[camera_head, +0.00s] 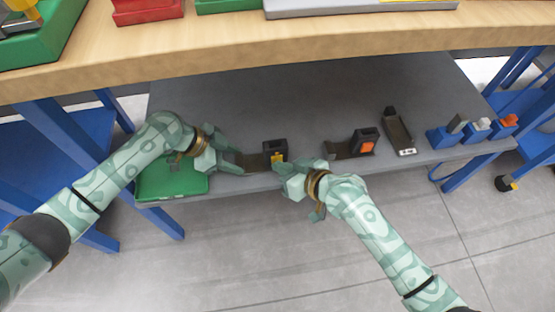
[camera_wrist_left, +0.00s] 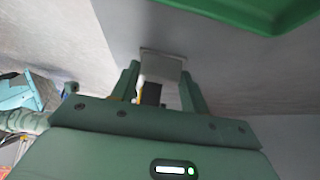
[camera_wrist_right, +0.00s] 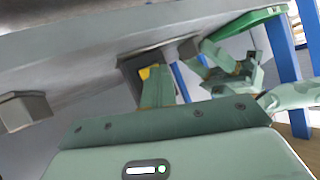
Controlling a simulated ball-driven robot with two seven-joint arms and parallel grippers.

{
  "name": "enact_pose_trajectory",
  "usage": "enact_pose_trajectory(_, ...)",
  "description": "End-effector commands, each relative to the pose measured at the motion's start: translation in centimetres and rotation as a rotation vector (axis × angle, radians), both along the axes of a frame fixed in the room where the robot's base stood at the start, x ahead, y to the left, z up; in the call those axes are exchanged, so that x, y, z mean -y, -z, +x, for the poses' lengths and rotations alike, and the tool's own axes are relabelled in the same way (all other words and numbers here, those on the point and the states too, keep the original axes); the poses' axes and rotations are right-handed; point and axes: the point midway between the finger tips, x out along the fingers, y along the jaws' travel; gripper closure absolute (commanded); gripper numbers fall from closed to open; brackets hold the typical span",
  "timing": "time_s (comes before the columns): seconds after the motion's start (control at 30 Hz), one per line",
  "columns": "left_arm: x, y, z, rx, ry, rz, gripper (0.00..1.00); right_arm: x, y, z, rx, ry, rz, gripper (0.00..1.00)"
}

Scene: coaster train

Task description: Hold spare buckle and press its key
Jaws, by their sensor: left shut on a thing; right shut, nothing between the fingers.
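A dark buckle (camera_head: 274,147) with a yellow key (camera_head: 278,158) is at the front edge of the grey shelf, with a brown strap or base on its left. My left gripper (camera_head: 236,163) is shut on the buckle's left part. In the left wrist view a pale grey piece (camera_wrist_left: 162,66) shows between its fingers. My right gripper (camera_head: 287,170) is shut and empty, just in front of the buckle. In the right wrist view its fingers (camera_wrist_right: 158,82) cover part of the dark buckle (camera_wrist_right: 130,68) and its yellow key (camera_wrist_right: 146,72). I cannot tell whether they touch the key.
A second buckle with an orange key (camera_head: 366,146) stands right of my right gripper. A green tray (camera_head: 168,184) lies under my left arm. The wooden counter (camera_head: 240,58) overhangs the shelf behind.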

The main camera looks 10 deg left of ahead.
Motion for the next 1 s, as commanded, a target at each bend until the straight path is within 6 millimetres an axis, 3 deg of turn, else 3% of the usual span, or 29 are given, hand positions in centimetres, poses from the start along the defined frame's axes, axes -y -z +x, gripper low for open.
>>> enact_pose_trajectory(1.0, 0.0, 0.1, -0.1, -0.001, 0.002, 0.001, 1.0, 0.7, 0.0, -2.2, 0.0, 0.0, 0.0, 1.0)
